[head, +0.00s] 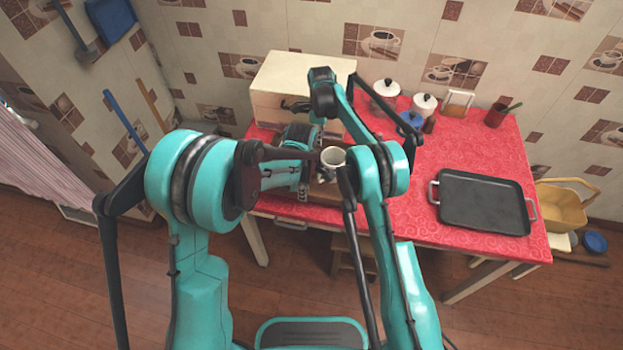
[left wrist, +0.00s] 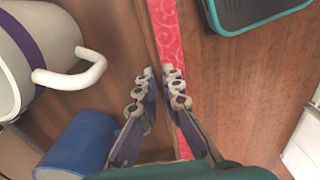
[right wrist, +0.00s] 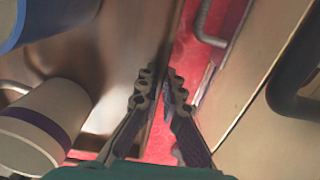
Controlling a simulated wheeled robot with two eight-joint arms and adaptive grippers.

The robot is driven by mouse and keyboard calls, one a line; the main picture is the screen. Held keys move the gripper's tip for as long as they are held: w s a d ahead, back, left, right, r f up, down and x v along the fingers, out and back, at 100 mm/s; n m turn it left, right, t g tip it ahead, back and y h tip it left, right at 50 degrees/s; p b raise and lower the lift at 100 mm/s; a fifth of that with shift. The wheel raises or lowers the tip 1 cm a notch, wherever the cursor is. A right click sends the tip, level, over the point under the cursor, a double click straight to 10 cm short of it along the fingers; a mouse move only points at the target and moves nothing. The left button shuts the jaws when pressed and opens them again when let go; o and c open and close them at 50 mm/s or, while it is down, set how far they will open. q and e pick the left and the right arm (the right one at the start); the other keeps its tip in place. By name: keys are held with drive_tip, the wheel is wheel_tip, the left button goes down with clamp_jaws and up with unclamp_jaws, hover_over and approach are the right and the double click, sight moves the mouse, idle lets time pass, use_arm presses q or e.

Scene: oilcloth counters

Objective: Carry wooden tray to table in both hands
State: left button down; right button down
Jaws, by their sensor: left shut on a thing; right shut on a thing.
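The wooden tray (head: 325,196) is at the left front of the red table (head: 400,215), largely hidden by my arms in the head view. A white mug with a purple band (left wrist: 22,60) and a blue cup (left wrist: 80,145) stand in it. My left gripper (left wrist: 160,80) is shut on the tray's near wall, with a red strip and floor beyond. My right gripper (right wrist: 160,85) is shut on the opposite wall (right wrist: 152,110), beside the red cloth. Whether the tray touches the table is not clear.
A cream box (head: 290,80) stands behind the tray. Lidded white jars (head: 424,105) are at the back. A black tray with metal handles (head: 485,200) lies at the right. Red cloth is bare between my right arm and the black tray. A stool (head: 350,250) is under the table.

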sight(304, 207)
use_arm(q)
drive_tip(key=shift+f, duration=0.1)
use_arm(e)
drive_tip(key=shift+f, duration=0.1)
